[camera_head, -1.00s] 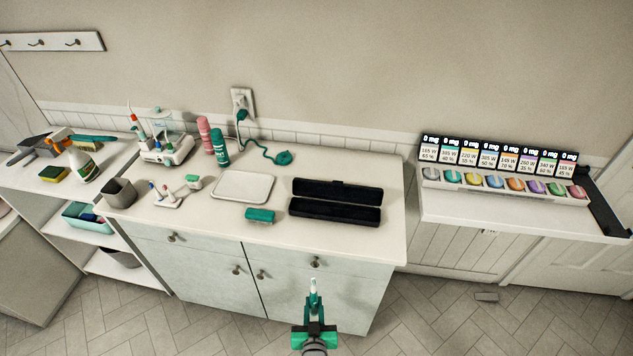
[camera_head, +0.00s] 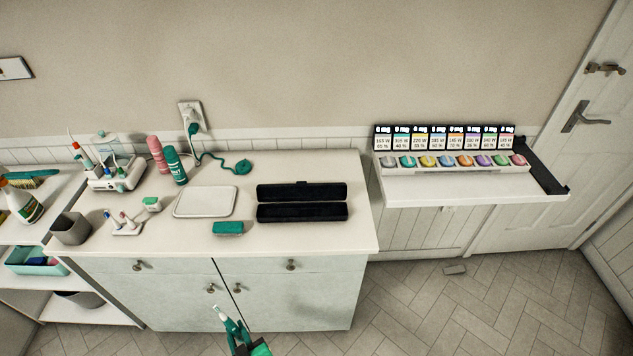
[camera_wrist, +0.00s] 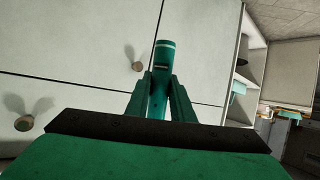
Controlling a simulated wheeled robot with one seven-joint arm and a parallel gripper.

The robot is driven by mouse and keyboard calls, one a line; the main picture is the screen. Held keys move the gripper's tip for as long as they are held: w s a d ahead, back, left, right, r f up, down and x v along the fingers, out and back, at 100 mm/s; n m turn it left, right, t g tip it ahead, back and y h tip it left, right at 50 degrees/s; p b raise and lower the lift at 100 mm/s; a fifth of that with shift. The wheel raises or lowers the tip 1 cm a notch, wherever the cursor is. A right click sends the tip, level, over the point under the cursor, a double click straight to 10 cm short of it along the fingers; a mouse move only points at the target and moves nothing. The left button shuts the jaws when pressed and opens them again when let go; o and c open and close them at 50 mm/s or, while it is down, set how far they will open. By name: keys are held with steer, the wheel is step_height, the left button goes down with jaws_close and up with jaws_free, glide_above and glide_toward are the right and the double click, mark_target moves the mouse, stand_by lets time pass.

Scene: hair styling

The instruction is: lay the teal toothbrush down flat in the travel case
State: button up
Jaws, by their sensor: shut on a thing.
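The teal toothbrush (camera_wrist: 160,62) is held between the two fingers of my gripper (camera_wrist: 160,95), which is shut on it. In the head view my gripper (camera_head: 236,334) is low, in front of the cabinet doors, with the brush's pale tip (camera_head: 219,311) pointing up and left. The rest of the brush is hidden by the fingers. The travel case (camera_head: 302,213) is black, long and open on the counter, its lid half (camera_head: 300,192) lying behind its front half. My gripper is apart from the case, below and left of it in the picture.
On the counter, a teal box-like item (camera_head: 228,228) lies left of the case, beside a white tray (camera_head: 205,202). Pink and teal cans (camera_head: 176,166) stand behind. A wall shelf (camera_head: 470,187) with coloured pods is at right. The counter's front edge (camera_head: 210,256) lies between gripper and case.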

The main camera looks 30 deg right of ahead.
steer(key=shift+g, duration=0.4)
steer(key=shift+d+h, duration=0.1)
steer(key=shift+h, duration=0.2)
